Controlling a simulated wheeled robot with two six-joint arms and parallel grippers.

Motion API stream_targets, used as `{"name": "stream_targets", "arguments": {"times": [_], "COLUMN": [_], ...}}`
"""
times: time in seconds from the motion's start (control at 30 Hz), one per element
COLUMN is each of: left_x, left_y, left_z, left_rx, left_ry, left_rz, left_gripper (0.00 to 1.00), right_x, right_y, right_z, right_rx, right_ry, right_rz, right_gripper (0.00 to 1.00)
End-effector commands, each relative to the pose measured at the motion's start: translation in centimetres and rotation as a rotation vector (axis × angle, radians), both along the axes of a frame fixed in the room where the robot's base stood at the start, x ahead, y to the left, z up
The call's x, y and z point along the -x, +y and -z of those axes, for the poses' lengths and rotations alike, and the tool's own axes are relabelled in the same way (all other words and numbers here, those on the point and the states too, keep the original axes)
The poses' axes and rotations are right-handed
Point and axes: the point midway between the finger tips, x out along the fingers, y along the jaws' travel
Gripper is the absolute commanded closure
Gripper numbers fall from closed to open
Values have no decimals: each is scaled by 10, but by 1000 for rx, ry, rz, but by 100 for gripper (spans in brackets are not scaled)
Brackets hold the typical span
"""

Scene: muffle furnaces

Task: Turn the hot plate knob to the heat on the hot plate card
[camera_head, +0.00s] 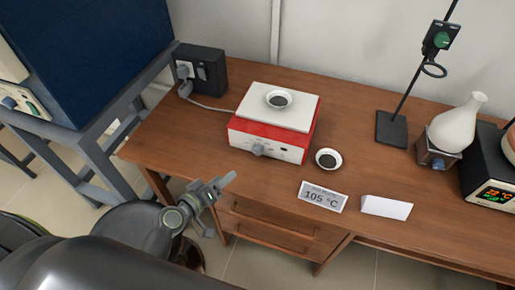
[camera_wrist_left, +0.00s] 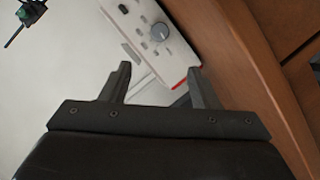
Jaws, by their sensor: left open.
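The hot plate (camera_head: 275,122) is a red and white box on the wooden table, with its grey knob (camera_head: 258,150) on the front face. A small dish with dark contents (camera_head: 279,99) sits on its white top. The hot plate card (camera_head: 322,197) stands in front of it and reads 105 °C. My left gripper (camera_head: 224,186) is open and empty, in front of the table's edge, left of and below the knob and apart from it. In the left wrist view the knob (camera_wrist_left: 159,31) shows beyond the open fingers (camera_wrist_left: 160,85). My right gripper is not in view.
A second dish (camera_head: 328,159) stands right of the hot plate, and a blank white folded card (camera_head: 386,207) lies right of the reading card. A black socket box (camera_head: 205,68) is behind left. A stand (camera_head: 391,127) and a flask (camera_head: 457,123) stand at right.

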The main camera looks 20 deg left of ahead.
Motion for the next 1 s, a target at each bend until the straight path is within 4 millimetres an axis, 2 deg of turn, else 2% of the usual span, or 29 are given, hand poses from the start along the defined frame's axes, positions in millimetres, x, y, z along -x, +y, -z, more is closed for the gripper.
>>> {"name": "stream_targets", "arguments": {"times": [0.03, 0.1, 0.2, 0.33, 0.5, 0.57, 0.8, 1.0], "left_x": [-8, -19, -35, -56, -84, -93, -128, -145], "left_y": [-3, -7, -12, -19, -28, -32, -43, -49], "left_z": [0, 2, 7, 14, 22, 25, 36, 41], "left_rx": [3, 4, 3, 2, 0, 2, -1, 0], "left_ry": [-1, -2, -1, -2, -2, -1, -1, -1], "left_rz": [0, 0, 0, 0, 2, 1, 1, 1], "left_gripper": [44, 44, 44, 44, 44, 44, 44, 44], "right_x": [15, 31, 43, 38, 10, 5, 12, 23], "right_y": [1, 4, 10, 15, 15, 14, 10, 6], "right_z": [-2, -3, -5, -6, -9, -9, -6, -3], "right_rx": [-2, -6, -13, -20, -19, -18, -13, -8], "right_ry": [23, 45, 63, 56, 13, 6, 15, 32], "right_rz": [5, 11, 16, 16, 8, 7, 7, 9], "right_gripper": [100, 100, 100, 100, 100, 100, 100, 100]}}
